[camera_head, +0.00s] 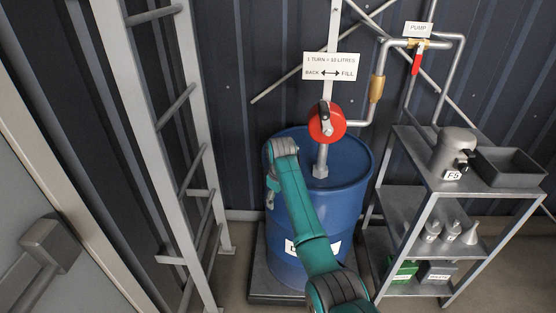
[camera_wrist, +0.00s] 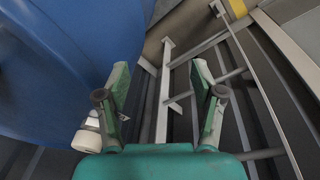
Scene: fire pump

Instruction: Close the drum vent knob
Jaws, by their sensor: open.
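The blue drum (camera_head: 345,195) stands upright at the centre of the head view and fills the upper left of the wrist view (camera_wrist: 60,50). No vent knob can be made out for certain. A small pale, rounded cylinder (camera_wrist: 88,140) shows by the base of the left finger in the wrist view; I cannot tell whether it is the knob. My gripper (camera_head: 270,198) points down at the drum's left side in the head view. In the wrist view its two fingers (camera_wrist: 160,72) are spread and empty, with the drum beside the left one. My arm hides part of the drum's front.
A metal shelf (camera_head: 425,180) with cans and trays is at the right.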

